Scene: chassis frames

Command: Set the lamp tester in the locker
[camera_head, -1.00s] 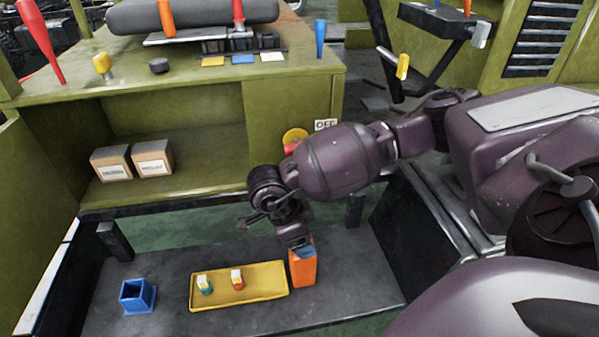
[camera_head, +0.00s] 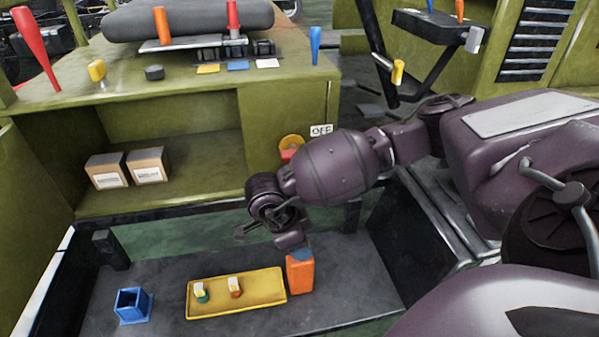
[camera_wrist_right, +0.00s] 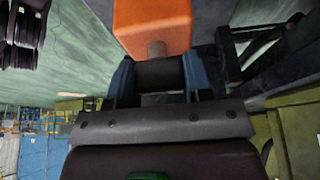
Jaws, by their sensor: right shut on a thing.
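An orange box-shaped thing, which I take for the lamp tester (camera_head: 300,275), is upright at the right end of the yellow tray. My right gripper (camera_head: 296,250) is above it, pointing down. In the right wrist view, the blue fingers (camera_wrist_right: 158,76) are shut on the dark round grip of the orange body (camera_wrist_right: 152,22). I cannot tell if its base touches the shelf. The green cabinet's open compartment (camera_head: 205,180), probably the locker, is behind and to the left. My left gripper is not in view.
Two cardboard boxes (camera_head: 148,166) stand at the left in the compartment; its right part is clear. The yellow tray (camera_head: 262,298) on the dark low shelf (camera_head: 170,280) holds two small pieces. A blue square holder (camera_head: 131,307) stands left of it. An OFF sign (camera_head: 321,130) is beside my forearm.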

